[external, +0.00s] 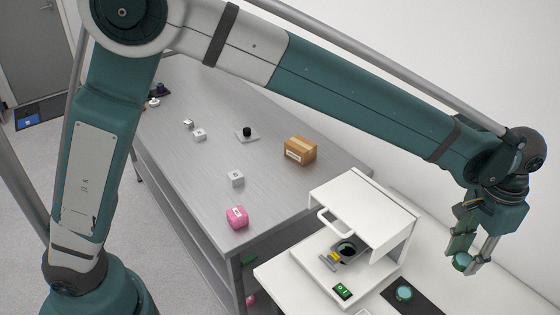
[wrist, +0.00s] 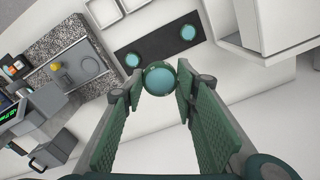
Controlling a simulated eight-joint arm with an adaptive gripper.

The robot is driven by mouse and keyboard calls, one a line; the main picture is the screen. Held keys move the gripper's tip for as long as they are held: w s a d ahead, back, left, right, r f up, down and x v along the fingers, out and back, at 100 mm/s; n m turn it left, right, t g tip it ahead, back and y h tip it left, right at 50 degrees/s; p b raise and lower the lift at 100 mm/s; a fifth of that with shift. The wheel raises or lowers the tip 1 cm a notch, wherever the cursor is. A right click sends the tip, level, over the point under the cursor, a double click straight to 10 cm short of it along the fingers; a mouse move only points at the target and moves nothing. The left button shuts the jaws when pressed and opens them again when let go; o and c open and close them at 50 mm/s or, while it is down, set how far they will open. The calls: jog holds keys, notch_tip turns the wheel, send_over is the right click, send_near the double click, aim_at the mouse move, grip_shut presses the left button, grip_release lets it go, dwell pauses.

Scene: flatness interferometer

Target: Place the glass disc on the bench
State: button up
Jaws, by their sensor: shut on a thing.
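My gripper (external: 470,265) is shut on a glass disc (wrist: 159,79), a teal, shiny round piece held between the fingertips. In the external view the held disc (external: 462,262) shows at the lower end of the fingers, above the white table at the right. The grey metal bench (external: 215,180) stands to the left of the white table, well away from my gripper. Two similar discs lie on a black mat; one (wrist: 133,60) is at its left and one (wrist: 188,33) at its right in the wrist view. One of them (external: 403,293) also shows in the external view.
A white instrument housing (external: 365,215) with a handle stands on the white table, between my gripper and the bench. The bench carries a cardboard box (external: 300,151), a pink block (external: 237,217), a white cube (external: 236,179) and other small items. Bare steel lies between them.

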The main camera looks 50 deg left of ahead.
send_near(433, 313)
jog(key=s, duration=0.2)
jog(key=shift+s+d+r, duration=0.1)
jog(key=shift+d+r, duration=0.1)
jog(key=shift+r, duration=0.2)
jog(key=shift+f, duration=0.1)
jog(key=shift+f+b, duration=0.75)
jog(key=shift+f, duration=2.5)
jog(key=shift+f+b, duration=0.3)
jog(key=shift+f, duration=0.1)
jog(key=o, duration=1)
jog(key=shift+o, duration=0.2)
notch_tip(433, 313, up, 12)
